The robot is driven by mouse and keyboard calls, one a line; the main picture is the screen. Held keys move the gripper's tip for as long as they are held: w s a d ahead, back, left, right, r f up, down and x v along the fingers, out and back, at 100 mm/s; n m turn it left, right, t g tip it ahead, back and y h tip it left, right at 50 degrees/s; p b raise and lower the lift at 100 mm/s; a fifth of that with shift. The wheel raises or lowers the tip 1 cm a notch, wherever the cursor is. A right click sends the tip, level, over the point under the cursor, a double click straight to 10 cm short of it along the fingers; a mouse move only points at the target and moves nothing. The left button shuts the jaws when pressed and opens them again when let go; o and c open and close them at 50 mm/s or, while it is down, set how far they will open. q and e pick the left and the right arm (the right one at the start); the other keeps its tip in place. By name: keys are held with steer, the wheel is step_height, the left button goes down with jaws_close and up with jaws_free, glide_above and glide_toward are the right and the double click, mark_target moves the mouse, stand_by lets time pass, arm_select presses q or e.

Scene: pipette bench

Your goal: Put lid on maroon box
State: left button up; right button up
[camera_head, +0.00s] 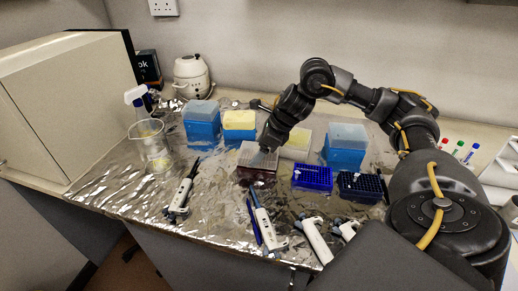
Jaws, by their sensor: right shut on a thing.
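The maroon box (256,175) stands in the middle of the foil-covered bench. A pale, translucent lid (251,154) shows at its top. My right gripper (265,149) reaches down from the upper right and is shut on the lid. The lid is over the box; I cannot tell whether it is fully seated or slightly raised. The fingertips are small and partly blend with the lid. My left gripper is not in view.
A blue rack (312,178) and a dark rack (361,187) stand right of the maroon box. Blue boxes (201,130) (345,154) stand behind. Several pipettes (183,193) lie in front.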

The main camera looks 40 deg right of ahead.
steer(key=shift+f, duration=0.3)
stand_by(0.4)
steer(key=o, duration=1.4)
steer(key=shift+c, duration=0.2)
steer(key=shift+s+d+r+b, duration=0.1)
steer(key=shift+d+r+b, duration=0.05)
steer(key=shift+r+b, duration=0.15)
steer(key=v, duration=0.4)
steer(key=shift+s+d+r, duration=0.1)
steer(key=shift+s+r, duration=0.05)
steer(key=shift+r, duration=0.15)
steer(key=p+v, duration=0.1)
steer(key=v, duration=0.4)
steer(key=shift+s+r+p, duration=0.1)
steer(key=shift+r+p, duration=0.1)
steer(key=shift+p, duration=0.1)
